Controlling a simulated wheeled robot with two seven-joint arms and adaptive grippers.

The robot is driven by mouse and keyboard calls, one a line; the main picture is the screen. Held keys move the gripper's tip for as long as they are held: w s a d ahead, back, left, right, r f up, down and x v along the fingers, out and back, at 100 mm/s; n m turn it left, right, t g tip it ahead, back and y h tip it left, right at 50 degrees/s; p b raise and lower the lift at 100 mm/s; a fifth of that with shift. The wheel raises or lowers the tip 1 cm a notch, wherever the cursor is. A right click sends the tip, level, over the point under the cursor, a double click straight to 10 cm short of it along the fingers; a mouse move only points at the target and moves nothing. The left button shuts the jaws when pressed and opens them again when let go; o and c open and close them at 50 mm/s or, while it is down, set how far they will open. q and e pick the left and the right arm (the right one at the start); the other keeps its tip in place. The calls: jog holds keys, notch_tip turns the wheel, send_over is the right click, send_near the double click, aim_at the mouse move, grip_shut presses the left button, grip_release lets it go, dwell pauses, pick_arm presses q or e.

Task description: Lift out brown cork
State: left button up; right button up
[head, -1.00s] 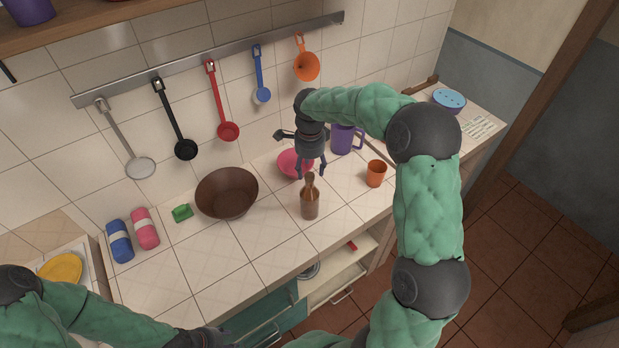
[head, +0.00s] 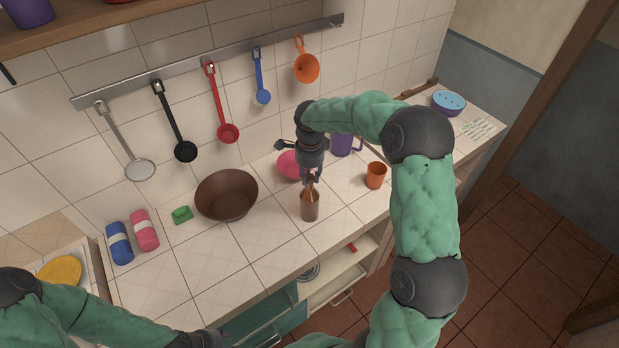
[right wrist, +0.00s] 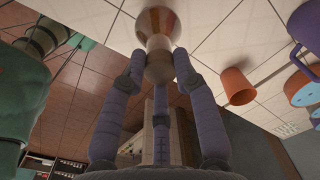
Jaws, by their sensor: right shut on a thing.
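A brown bottle (head: 309,208) stands upright on the tiled counter in the head view. My right gripper (head: 311,180) comes down over its top. In the right wrist view, the fingers (right wrist: 160,74) close around the pale brown cork (right wrist: 158,66), with the bottle (right wrist: 159,22) beyond it. The gripper is shut on the cork. In the head view the fingers largely hide the cork, and I cannot tell how far it sits in the neck. My left gripper (head: 203,340) is a dark shape at the bottom edge, its fingers unclear.
A pink bowl (head: 290,165) is close behind my right gripper, and a purple mug (head: 341,146) stands behind. An orange cup (head: 376,175) is right of the bottle; a brown bowl (head: 227,195) is left. The counter's front edge lies just before the bottle.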

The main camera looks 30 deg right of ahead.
aim_at(309, 177)
jog(key=shift+r, duration=0.1)
jog(key=shift+r, duration=0.5)
notch_tip(309, 177, up, 2)
jog(key=shift+r, duration=0.2)
jog(key=s+a+r, duration=0.9)
jog(key=s, duration=0.1)
jog(key=shift+s+r, duration=0.2)
jog(key=shift+s, duration=0.15)
